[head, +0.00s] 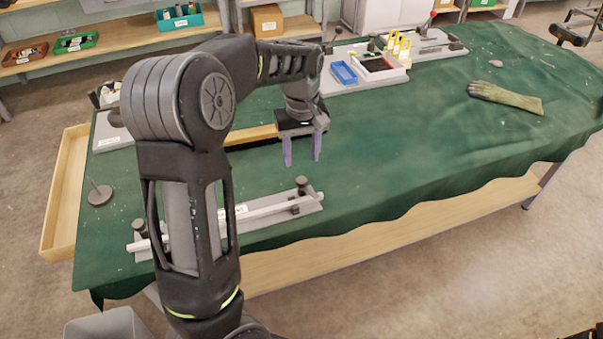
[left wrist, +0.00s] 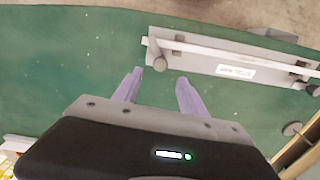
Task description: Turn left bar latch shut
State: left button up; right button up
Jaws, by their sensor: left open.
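A grey base plate (head: 270,213) near the table's front edge carries a long pale bar (head: 265,210). A dark knob-like latch (head: 302,184) stands at the bar's right end. A second dark latch (head: 139,229) stands at its left end, partly near my arm. My left gripper (head: 302,160) is open and empty, its purple fingers pointing down, behind the right-end latch. In the left wrist view the fingertips (left wrist: 160,76) appear just short of the nearer latch (left wrist: 159,64), apart from it. The farther latch (left wrist: 313,90) is at the right edge.
A round weight with a pin (head: 100,194) stands on the green cloth at left. A blue tray (head: 343,73) and other fixtures stand at the back. A glove-like hand (head: 505,97) lies at right. The cloth's middle is clear.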

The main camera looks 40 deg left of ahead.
aim_at(301, 179)
pick_arm(q)
notch_tip(301, 179, down, 8)
jog(key=shift+r+p, duration=0.15)
jog(key=shift+p, duration=0.3)
jog(key=shift+c, duration=0.4)
grip_shut()
